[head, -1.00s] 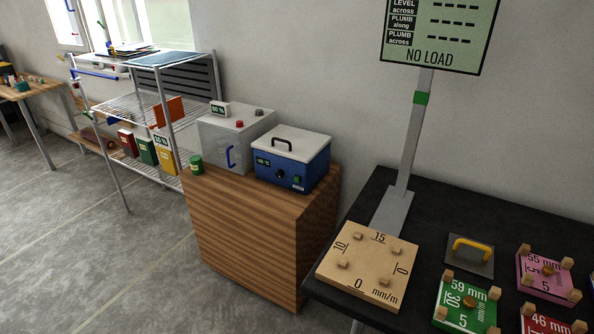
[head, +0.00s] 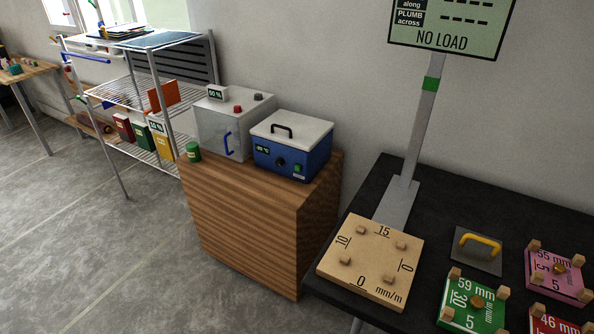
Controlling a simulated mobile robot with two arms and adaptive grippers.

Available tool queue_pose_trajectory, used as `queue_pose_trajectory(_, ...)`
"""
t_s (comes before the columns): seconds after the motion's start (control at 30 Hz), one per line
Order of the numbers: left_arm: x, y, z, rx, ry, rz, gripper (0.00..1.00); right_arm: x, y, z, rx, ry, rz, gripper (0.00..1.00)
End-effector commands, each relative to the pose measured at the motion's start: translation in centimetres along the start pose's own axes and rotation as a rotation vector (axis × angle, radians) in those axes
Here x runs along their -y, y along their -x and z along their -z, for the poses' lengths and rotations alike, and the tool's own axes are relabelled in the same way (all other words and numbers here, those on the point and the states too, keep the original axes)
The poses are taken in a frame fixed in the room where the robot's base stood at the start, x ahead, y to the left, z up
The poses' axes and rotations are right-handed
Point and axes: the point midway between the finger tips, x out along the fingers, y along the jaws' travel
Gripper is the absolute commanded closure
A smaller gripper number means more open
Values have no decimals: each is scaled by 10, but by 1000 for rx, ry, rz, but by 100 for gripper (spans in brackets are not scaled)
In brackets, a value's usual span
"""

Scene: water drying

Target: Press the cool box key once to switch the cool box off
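The cool box is most likely the blue box (head: 285,160) with a pale lid and a black top handle, standing on a wooden cabinet (head: 245,225). Its front carries a small display (head: 262,149), too small to read surely, a dark round knob (head: 280,161) and a green key (head: 297,168) at the lower right. The lid looks closed. Neither of my grippers shows in the head view.
A grey box (head: 210,130) with a blue handle and a red button stands left of the blue box, with a green can (head: 193,152) beside it. A wire shelf (head: 120,92) is further left. A black table (head: 440,205) with boards and a sign post is right. Floor at left is clear.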

Motion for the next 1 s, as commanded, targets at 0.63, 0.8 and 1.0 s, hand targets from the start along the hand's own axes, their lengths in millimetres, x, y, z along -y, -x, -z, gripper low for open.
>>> queue_pose_trajectory(0.63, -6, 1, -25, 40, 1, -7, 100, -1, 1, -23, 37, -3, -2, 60)
queue_pose_trajectory(0.8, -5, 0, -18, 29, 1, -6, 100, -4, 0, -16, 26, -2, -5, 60)
queue_pose_trajectory(1.0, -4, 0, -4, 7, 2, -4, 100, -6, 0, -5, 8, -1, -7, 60)
